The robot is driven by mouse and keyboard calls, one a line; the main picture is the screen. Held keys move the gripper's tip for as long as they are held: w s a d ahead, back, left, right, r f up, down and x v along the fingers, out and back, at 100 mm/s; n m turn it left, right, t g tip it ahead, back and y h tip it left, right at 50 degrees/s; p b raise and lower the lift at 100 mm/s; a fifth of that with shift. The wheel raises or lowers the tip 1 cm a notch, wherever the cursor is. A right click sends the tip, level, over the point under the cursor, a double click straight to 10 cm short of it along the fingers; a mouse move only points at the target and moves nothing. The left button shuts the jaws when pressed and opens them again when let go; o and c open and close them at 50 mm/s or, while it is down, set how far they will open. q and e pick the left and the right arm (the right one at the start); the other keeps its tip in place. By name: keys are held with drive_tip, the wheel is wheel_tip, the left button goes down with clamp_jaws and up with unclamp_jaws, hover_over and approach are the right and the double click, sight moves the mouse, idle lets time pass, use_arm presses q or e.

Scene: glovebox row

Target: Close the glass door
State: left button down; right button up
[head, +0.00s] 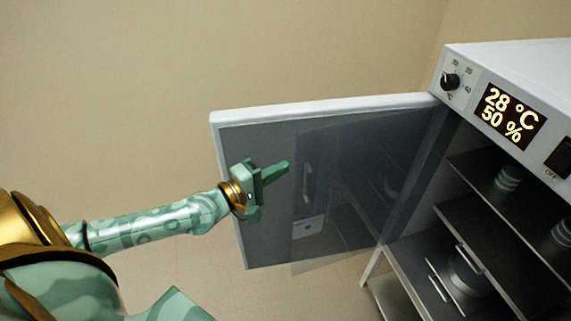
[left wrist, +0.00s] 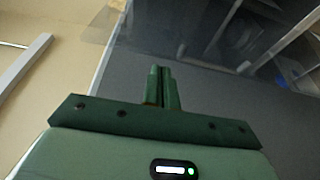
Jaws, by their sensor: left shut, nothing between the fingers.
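The glass door (head: 350,165) has a white frame and dark see-through glass, and it stands wide open to the left of the white cabinet (head: 500,60). The door also fills much of the left wrist view (left wrist: 220,75). My left gripper (head: 283,168) is shut and empty, in front of the door's glass near its free left edge. In the left wrist view its two green fingers (left wrist: 161,75) lie together, pointing at the door. I cannot tell whether they touch the glass. My right gripper is not in view.
Inside the open cabinet are dark shelves (head: 480,215) with several metallic containers. The cabinet front has a black knob (head: 450,81), a display (head: 510,117) and a switch (head: 561,157). The beige wall behind is bare, and the floor left of the door looks clear.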

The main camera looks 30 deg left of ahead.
use_arm(q)
drive_tip(key=shift+x, duration=1.25)
